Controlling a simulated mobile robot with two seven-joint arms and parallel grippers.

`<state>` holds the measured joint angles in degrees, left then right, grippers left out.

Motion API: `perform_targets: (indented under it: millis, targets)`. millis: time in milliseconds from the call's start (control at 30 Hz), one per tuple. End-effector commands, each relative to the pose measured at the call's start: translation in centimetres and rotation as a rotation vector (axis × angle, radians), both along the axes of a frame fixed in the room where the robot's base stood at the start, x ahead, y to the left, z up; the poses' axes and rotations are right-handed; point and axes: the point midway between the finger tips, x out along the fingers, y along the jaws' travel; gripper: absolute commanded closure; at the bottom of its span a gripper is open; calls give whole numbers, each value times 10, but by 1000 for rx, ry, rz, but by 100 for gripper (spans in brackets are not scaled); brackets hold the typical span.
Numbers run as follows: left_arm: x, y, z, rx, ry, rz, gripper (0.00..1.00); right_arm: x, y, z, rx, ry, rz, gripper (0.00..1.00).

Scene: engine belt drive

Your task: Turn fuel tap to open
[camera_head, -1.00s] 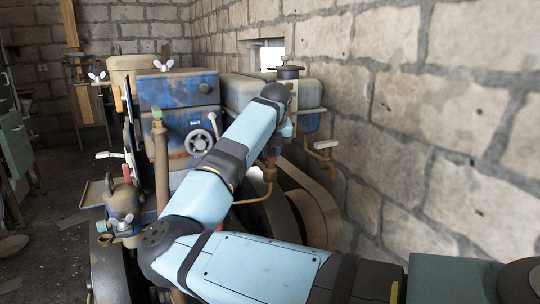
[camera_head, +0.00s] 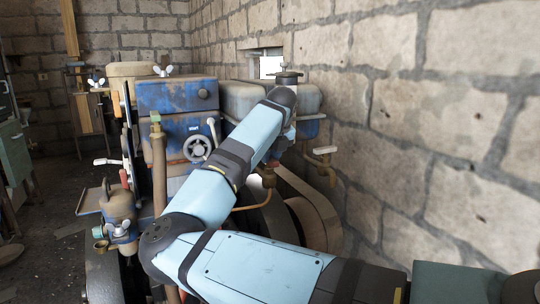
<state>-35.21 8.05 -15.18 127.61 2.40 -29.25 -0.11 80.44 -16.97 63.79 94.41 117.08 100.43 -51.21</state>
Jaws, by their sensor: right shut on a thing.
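The fuel tap sits low beneath the grey fuel tank (camera_head: 308,98), at the right of the engine. Its brass body (camera_head: 268,177) shows just below my right wrist, with a copper-coloured pipe curving away down to the left. My right gripper (camera_head: 273,159) is at the top of this brass part, pointing down. It is shut on the fuel tap, but my own light-blue arm hides most of the jaws and the tap handle, so the handle's angle cannot be told. My left gripper is out of view.
The blue engine block (camera_head: 178,98) with a round handwheel (camera_head: 197,147) stands left of my arm. A flywheel or belt wheel (camera_head: 315,215) lies below. A stone wall (camera_head: 440,130) closes in at the right. A small oil pot (camera_head: 119,212) stands at front left.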

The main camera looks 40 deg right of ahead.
Motion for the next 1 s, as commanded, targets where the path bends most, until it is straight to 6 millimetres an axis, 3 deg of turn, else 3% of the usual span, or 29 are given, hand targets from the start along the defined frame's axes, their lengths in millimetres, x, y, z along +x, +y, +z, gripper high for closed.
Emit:
perform_targets:
  millis: [33, 67, 167, 567, 1000]
  targets:
    - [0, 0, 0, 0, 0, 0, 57, 0, 0, 0, 0, 1, 2, 100]
    - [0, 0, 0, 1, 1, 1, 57, 0, 0, 0, 0, 1, 2, 74]
    - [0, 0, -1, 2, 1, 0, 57, 0, 0, 0, 0, 1, 1, 51]
    - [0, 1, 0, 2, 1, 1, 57, -3, 1, 9, -1, -2, 0, 51]
    - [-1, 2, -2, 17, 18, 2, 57, -37, 11, 95, 0, -3, 1, 51]
